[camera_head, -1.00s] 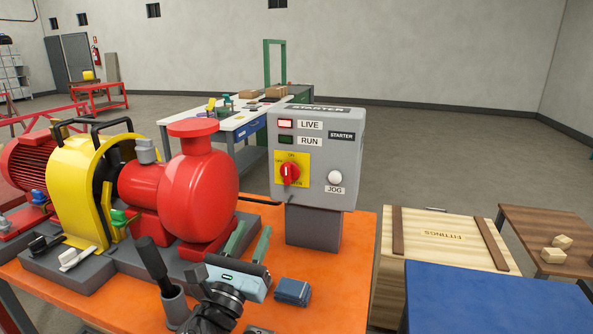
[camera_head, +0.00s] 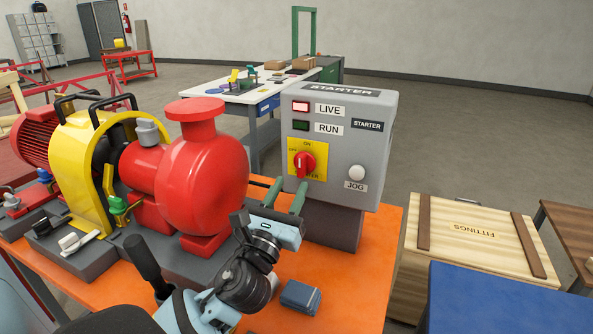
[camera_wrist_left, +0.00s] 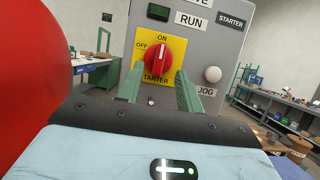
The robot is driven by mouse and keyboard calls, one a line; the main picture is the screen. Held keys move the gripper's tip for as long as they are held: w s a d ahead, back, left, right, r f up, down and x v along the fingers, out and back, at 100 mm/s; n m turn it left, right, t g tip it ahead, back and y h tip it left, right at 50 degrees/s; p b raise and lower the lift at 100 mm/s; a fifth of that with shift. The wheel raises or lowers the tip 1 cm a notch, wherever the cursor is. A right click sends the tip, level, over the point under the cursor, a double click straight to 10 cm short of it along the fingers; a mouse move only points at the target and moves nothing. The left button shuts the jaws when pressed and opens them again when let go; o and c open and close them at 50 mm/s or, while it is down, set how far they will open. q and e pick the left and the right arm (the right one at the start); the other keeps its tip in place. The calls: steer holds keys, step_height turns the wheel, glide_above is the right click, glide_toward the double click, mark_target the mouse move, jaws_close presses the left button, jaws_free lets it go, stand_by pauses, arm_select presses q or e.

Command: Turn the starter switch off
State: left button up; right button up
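The grey starter box (camera_head: 375,150) stands at the right of the orange bench. Its red rotary switch (camera_head: 304,161) sits on a yellow plate (camera_head: 320,172). In the left wrist view the switch knob (camera_wrist_left: 157,62) stands upright, its handle towards ON, with OFF marked at the left. My left gripper (camera_head: 287,194) is open and empty, just in front of the box and below the switch. In the left wrist view its green fingers (camera_wrist_left: 159,88) are apart, with the knob showing between and beyond them. I see no contact. My right gripper is not in view.
The LIVE lamp (camera_head: 300,107) is lit red and the RUN lamp (camera_head: 300,125) looks dark. A white JOG button (camera_head: 357,173) is right of the switch. The red pump (camera_head: 203,175) stands close left of the gripper. A blue block (camera_head: 300,297) lies on the orange bench (camera_head: 362,285).

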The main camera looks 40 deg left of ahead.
mark_target(300, 168)
arm_select(q)
steer(key=shift+p+x, duration=0.3)
steer(key=shift+x, duration=2.2)
jaws_close()
